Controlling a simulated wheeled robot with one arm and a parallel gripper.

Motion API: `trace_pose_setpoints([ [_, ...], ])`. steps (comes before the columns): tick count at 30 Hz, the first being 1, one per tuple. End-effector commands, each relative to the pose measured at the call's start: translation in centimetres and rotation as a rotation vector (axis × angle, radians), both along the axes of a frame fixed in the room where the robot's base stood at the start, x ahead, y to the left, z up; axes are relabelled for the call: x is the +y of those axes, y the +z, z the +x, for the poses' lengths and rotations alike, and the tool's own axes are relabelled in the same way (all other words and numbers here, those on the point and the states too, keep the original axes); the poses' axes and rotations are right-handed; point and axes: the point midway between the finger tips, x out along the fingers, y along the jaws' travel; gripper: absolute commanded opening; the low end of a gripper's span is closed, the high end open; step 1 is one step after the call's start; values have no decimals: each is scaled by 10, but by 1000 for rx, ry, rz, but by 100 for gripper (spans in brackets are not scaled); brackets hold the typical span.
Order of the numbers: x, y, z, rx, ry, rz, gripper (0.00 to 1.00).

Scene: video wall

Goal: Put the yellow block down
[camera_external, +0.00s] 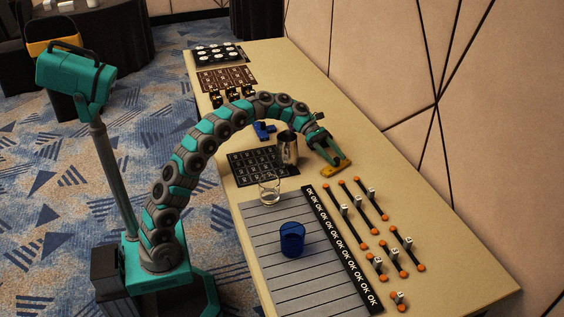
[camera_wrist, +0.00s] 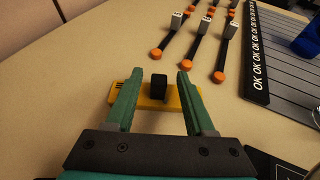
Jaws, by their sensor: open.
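The yellow block (camera_external: 336,172) lies flat on the tan table near its wall side, with its long side across my gripper. In the wrist view the yellow block (camera_wrist: 181,99) carries a black upright knob (camera_wrist: 158,87) at its middle. My gripper (camera_external: 333,160) reaches down over the block. In the wrist view my gripper (camera_wrist: 156,80) is open, with one green finger on each side of the knob and a gap to it on both sides. The block's near edge is partly hidden by the fingers.
Several orange-ended sliders (camera_external: 362,213) lie close by. A metal pitcher (camera_external: 287,148) stands left of my gripper. Bare table lies around the block.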

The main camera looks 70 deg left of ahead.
Motion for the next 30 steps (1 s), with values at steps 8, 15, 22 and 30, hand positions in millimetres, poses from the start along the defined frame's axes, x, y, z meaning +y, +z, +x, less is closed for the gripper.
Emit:
trace_pose_setpoints([
  [8,49,23,-19,-5,3,0,54],
  [15,70,31,-29,-1,1,-1,54],
  [22,73,32,-30,0,1,0,54],
  [30,69,39,-33,-16,2,22,54],
])
